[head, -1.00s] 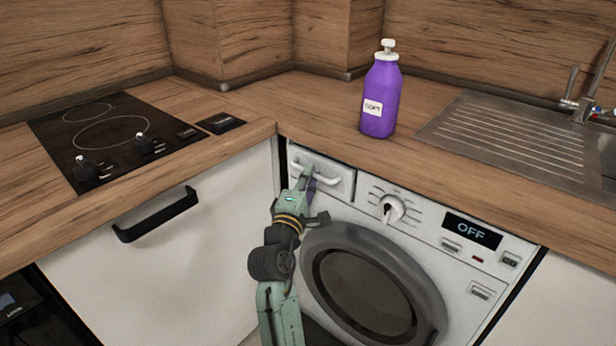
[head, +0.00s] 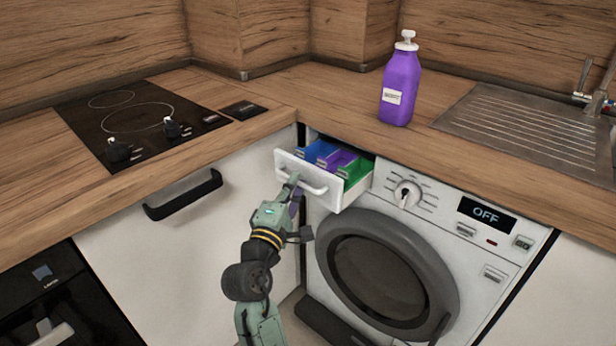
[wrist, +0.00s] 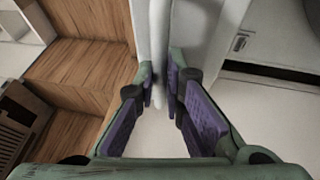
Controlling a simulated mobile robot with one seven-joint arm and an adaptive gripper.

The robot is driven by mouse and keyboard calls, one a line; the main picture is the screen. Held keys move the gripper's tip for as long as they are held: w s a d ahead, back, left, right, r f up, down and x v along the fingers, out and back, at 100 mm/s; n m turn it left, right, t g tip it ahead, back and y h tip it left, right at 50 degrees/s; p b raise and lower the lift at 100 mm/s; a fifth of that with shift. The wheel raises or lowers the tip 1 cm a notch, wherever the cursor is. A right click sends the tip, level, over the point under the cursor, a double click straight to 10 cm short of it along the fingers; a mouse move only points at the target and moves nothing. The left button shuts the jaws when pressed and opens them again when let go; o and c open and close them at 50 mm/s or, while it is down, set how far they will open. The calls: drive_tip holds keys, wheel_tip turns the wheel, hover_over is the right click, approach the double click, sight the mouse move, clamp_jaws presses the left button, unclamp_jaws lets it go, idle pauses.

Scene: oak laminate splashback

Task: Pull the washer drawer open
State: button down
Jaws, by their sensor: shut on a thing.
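The washer drawer (head: 350,194) is the white detergent drawer at the top left of the washing machine (head: 475,262). It stands pulled out, and its blue, purple and green compartments show. My gripper (head: 293,188) is at the left part of the white handle (head: 312,186) on the drawer's front. In the wrist view, the purple-padded fingers of my gripper (wrist: 165,92) are closed on either side of the white handle (wrist: 159,75). The fingers hide part of the handle in the head view.
A purple bottle (head: 401,88) stands on the wooden counter (head: 345,112) above the washer. A white cabinet with a black handle (head: 183,195) is left of the drawer. The washer's round door (head: 385,275) is shut below it. A sink (head: 525,128) is at the right.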

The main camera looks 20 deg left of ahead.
drive_tip(key=shift+s+a, duration=0.3)
drive_tip(key=shift+s, duration=0.6)
drive_tip(key=shift+s+a, duration=0.35)
drive_tip(key=shift+s, duration=0.6)
drive_tip(key=shift+s+a, duration=0.3)
drive_tip(key=shift+s, duration=0.6)
drive_tip(key=c, duration=1.9)
unclamp_jaws()
drive_tip(key=shift+c, duration=0.2)
drive_tip(key=shift+s, duration=0.1)
drive_tip(key=s+f, duration=0.2)
drive_tip(key=s, duration=0.9)
drive_tip(key=shift+s+d, duration=0.3)
